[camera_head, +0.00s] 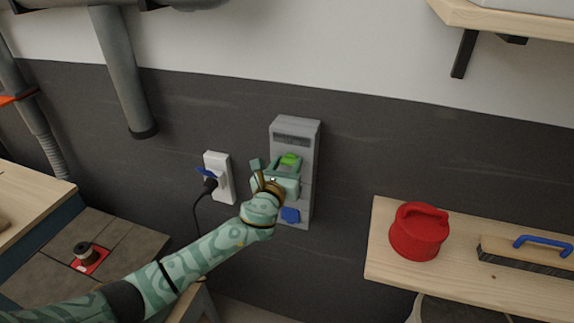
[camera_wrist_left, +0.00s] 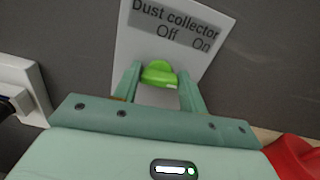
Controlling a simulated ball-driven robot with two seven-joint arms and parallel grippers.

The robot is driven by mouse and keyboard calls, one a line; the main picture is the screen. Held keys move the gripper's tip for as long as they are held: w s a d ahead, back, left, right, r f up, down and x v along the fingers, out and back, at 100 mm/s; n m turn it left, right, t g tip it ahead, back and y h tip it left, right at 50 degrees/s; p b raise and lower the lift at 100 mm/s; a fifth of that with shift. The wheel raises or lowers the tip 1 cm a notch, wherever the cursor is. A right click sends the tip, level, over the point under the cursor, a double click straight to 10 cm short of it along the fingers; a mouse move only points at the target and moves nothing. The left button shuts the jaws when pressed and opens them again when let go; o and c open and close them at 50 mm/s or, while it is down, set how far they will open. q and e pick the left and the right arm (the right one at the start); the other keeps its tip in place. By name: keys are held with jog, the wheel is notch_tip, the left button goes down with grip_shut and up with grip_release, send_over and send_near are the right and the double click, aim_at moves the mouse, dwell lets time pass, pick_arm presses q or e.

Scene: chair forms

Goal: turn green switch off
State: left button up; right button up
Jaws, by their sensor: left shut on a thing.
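The green switch (camera_head: 290,159) is a knob on a grey wall box (camera_head: 303,137). In the left wrist view the green switch (camera_wrist_left: 158,73) sits below a label (camera_wrist_left: 178,24) reading "Dust collector", with "Off" on the left and "On" on the right. My left gripper (camera_head: 277,166) is at the box, with its fingers on either side of the knob; the fingers (camera_wrist_left: 158,82) also show in the left wrist view. It is shut on the green switch. I cannot tell the knob's exact setting. My right gripper is out of view.
A blue part (camera_head: 290,215) is low on the grey box. A white socket (camera_head: 219,177) with a black plug and cable is to its left.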

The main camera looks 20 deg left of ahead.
pick_arm(q)
jog(key=n, duration=0.4)
jog(key=shift+a+b, duration=0.1)
jog(key=shift+b, duration=0.25)
jog(key=n, duration=0.4)
jog(key=shift+f+n, duration=0.1)
jog(key=shift+n, duration=0.3)
jog(key=n, duration=0.4)
jog(key=shift+a+b, duration=0.1)
jog(key=shift+b, duration=0.3)
jog(key=shift+f+n, duration=0.15)
jog(key=shift+n, duration=2.05)
jog(key=o, duration=1)
